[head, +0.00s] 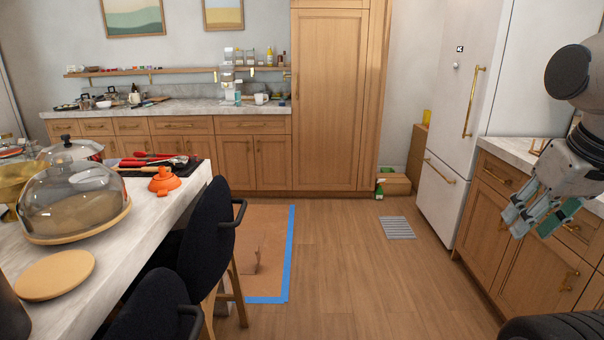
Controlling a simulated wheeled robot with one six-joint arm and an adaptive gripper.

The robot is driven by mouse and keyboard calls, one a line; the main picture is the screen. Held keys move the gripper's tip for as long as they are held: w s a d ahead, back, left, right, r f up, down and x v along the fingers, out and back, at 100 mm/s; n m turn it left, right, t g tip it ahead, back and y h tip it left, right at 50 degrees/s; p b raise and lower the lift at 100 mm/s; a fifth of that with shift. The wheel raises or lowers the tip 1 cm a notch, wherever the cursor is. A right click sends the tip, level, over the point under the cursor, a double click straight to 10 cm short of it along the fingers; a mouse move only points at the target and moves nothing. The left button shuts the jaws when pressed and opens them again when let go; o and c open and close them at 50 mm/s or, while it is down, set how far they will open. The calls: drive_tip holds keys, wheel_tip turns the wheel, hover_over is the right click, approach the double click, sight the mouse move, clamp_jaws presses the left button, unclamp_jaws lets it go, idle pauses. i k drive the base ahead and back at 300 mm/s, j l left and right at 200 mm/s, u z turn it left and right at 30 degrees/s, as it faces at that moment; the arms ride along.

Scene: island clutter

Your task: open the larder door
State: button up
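The larder door (331,100) is the tall wooden panelled door in the back wall unit, right of the counter. It looks shut, flush with its frame. A thin handle (297,86) seems to show at its left edge, small and hard to make out. My gripper (537,221) hangs at the right of the head view, in front of the right-hand drawers and far from the larder door. Its grey fingers with teal pads stand apart, with nothing seen between them.
A marble island (150,222) with a glass dome (82,200) and black chairs (207,235) fills the left. Blue tape edges a brown floor patch (262,225). The middle floor is clear.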

sight(330, 47)
drive_tip(key=i, duration=1.05)
drive_tip(key=i+u, duration=0.1)
drive_tip(key=i, duration=0.95)
drive_tip(key=i+l, duration=0.2)
drive_tip(key=i, duration=0.85)
drive_tip(key=i+l, duration=0.1)
drive_tip(key=i, duration=0.95)
drive_tip(key=i+u, duration=0.35)
drive_tip(key=i+l+u, duration=0.5)
drive_tip(key=i+u, duration=0.15)
drive_tip(key=i, duration=0.1)
